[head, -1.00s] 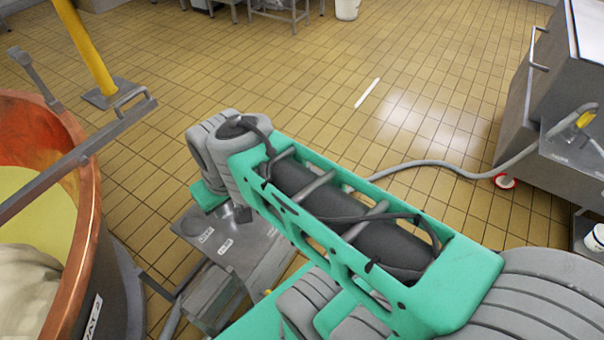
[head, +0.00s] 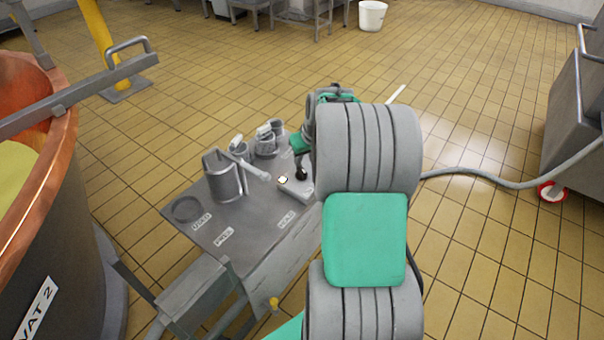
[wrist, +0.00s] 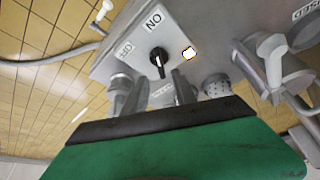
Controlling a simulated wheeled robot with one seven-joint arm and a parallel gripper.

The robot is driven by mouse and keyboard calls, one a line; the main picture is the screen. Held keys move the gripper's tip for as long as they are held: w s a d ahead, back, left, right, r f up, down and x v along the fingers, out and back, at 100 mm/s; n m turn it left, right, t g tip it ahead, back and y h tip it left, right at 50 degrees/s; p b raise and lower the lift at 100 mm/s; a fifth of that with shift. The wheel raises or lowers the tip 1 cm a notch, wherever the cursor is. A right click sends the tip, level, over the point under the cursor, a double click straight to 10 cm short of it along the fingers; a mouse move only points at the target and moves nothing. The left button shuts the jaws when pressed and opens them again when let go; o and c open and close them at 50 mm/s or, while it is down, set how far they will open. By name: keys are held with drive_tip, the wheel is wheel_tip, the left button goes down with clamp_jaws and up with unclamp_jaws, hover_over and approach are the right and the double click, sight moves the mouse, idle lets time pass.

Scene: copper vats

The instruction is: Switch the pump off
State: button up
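The black pump knob (wrist: 158,60) stands on a grey panel (wrist: 120,68) in the wrist view, with an ON label above it and another label to its left that seems to read OFF. A pale line shows on the knob; which label it points to, I cannot tell. A small lamp (wrist: 189,53) beside the knob glows. My gripper (wrist: 155,92) is open, its two fingers apart and empty, with the knob just beyond the gap between them. In the head view the knob (head: 300,173) and lamp (head: 283,180) show beside my arm.
A steel bench top (head: 208,232) carries several metal fittings, including an upright cylinder (head: 224,178), close to the panel. A copper vat (head: 50,200) stands at the left. A grey hose (head: 480,176) runs along the floor at the right. The tiled floor beyond is open.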

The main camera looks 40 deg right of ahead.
sight(301, 167)
drive_tip(key=b+x, duration=0.1)
drive_tip(key=x, duration=0.4)
drive_tip(key=shift+w+f, duration=0.1)
drive_tip(key=shift+f, duration=0.2)
clamp_jaws()
